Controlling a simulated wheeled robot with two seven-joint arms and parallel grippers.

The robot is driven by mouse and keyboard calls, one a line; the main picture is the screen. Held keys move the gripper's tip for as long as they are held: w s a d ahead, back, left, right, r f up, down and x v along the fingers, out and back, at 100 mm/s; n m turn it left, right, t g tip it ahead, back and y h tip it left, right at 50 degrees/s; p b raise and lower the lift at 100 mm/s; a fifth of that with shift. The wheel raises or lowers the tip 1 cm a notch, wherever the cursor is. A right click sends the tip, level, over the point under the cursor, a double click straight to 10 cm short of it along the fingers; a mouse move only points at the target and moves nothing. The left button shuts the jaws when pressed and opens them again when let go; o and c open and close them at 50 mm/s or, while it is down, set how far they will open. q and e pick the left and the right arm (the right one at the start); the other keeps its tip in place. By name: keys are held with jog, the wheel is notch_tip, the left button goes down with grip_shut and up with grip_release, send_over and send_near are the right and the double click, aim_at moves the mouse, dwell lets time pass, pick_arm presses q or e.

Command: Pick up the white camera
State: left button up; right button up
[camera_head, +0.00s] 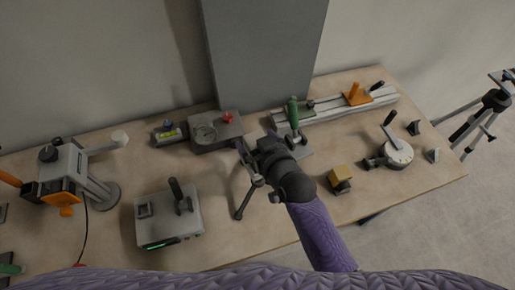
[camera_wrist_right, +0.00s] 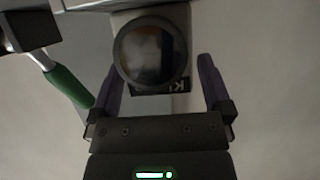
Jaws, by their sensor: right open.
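My right gripper (camera_wrist_right: 161,65) is open, with one purple finger on each side of the lens. I cannot tell whether either finger touches the body. In the head view my right gripper (camera_head: 265,145) is over the middle of the table, and it and the wrist hide most of what is under them. I cannot make out the white camera there. My left gripper is not in view.
A green-handled tool (camera_head: 292,112) stands close by the right gripper, with a rail with an orange block (camera_head: 357,94) behind. Left are a grey box (camera_head: 168,217) and an orange-and-grey device (camera_head: 62,172). A yellow block (camera_head: 340,175) and round dial (camera_head: 395,153) are right. A grey panel (camera_head: 262,50) stands behind.

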grip_shut()
dwell(0.3)
